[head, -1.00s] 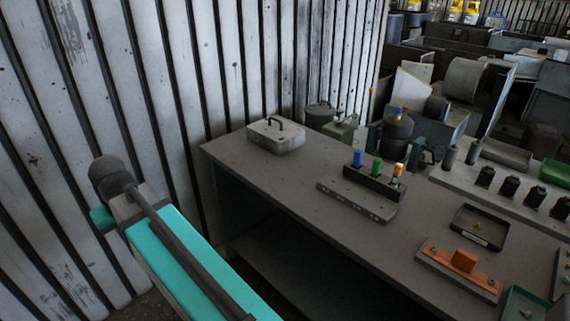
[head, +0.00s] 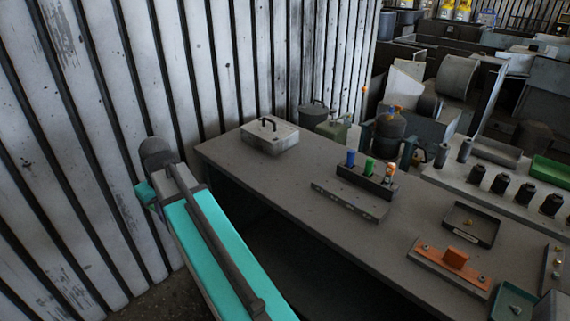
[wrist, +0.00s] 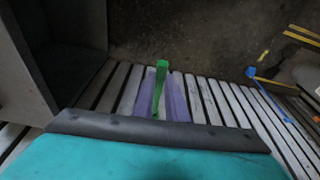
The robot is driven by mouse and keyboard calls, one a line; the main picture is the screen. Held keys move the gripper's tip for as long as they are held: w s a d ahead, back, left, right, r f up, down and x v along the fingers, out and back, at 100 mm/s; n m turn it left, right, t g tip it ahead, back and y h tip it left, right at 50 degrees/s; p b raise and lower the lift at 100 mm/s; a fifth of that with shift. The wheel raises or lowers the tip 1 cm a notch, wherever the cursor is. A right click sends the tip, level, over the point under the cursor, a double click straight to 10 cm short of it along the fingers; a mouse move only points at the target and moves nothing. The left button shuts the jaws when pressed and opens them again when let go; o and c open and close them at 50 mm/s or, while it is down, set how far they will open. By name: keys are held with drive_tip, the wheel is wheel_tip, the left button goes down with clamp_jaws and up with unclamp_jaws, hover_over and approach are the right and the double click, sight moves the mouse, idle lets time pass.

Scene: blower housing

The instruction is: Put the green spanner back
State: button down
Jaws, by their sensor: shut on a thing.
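In the wrist view a slim green spanner (wrist: 161,75) stands out between the purple, see-through-looking fingers of my gripper (wrist: 160,95). My gripper is shut on it, and the spanner's lower part is partly hidden between the fingers. The slatted wall and dark floor lie behind it. In the head view my teal arm is at lower left, in front of the wall and left of the bench; the gripper and spanner cannot be made out there. On the grey bench (head: 240,165) a dark holder (head: 365,182) carries blue, green and orange-topped pieces.
A grey case (head: 270,138) stands at the bench's far left corner. A grey bar (head: 348,200) lies before the holder. A dark tray (head: 471,226) and an orange fixture (head: 452,262) sit to the right.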

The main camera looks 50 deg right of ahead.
drive_tip(key=s+d+p, duration=0.1)
drive_tip(key=s+d, duration=0.3)
drive_tip(key=d, duration=0.9)
drive_tip(key=s+d+t+p, duration=0.1)
drive_tip(key=s+d, duration=0.3)
drive_tip(key=d, duration=1)
drive_tip(key=s+d+p, duration=0.2)
drive_tip(key=s+d, duration=0.2)
drive_tip(key=d, duration=1)
drive_tip(key=shift+d+r+m+t, duration=0.15)
drive_tip(key=shift+r+m+t, duration=0.15)
drive_tip(key=shift+m, duration=0.1)
drive_tip(key=shift+s+f, duration=0.1)
drive_tip(key=shift+f, duration=0.1)
drive_tip(key=shift+f+b, duration=1.8)
drive_tip(key=shift+f, duration=1.95)
drive_tip(key=shift+f+b, duration=0.35)
drive_tip(key=shift+f, duration=0.25)
drive_tip(key=c, duration=1.2)
unclamp_jaws()
drive_tip(key=shift+r, duration=0.1)
